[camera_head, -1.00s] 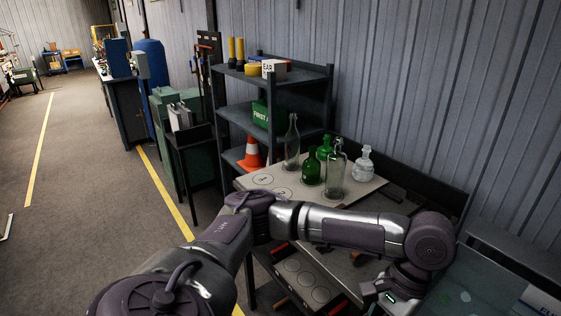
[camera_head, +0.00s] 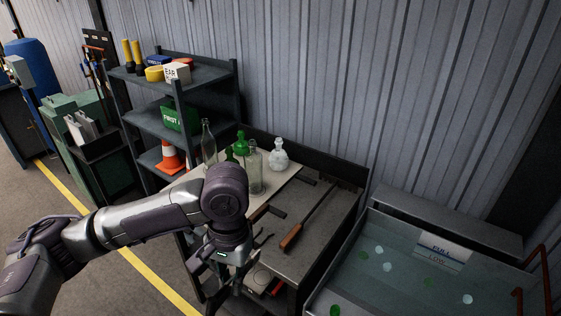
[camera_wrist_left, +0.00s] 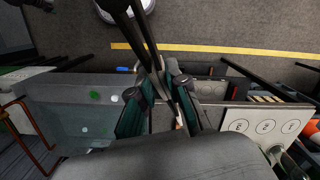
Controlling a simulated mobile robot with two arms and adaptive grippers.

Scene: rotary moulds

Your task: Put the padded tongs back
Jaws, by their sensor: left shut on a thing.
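My left gripper (camera_head: 228,285) is over the front edge of the workbench in the head view, its fingers pointing down and partly hidden by my wrist. In the left wrist view the left gripper (camera_wrist_left: 165,108) has its fingers closed around the long dark arms of the padded tongs (camera_wrist_left: 150,50). The tongs stretch away from the fingers toward the top of that view. Their padded ends cannot be made out clearly. My right gripper is not in view.
The workbench (camera_head: 325,235) carries a wooden-handled tool (camera_head: 293,235) and a pale board with several bottles (camera_head: 256,170). A water tank (camera_head: 400,265) stands to the right. A dark shelf (camera_head: 205,77) with an orange cone (camera_head: 170,157) stands at the back left.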

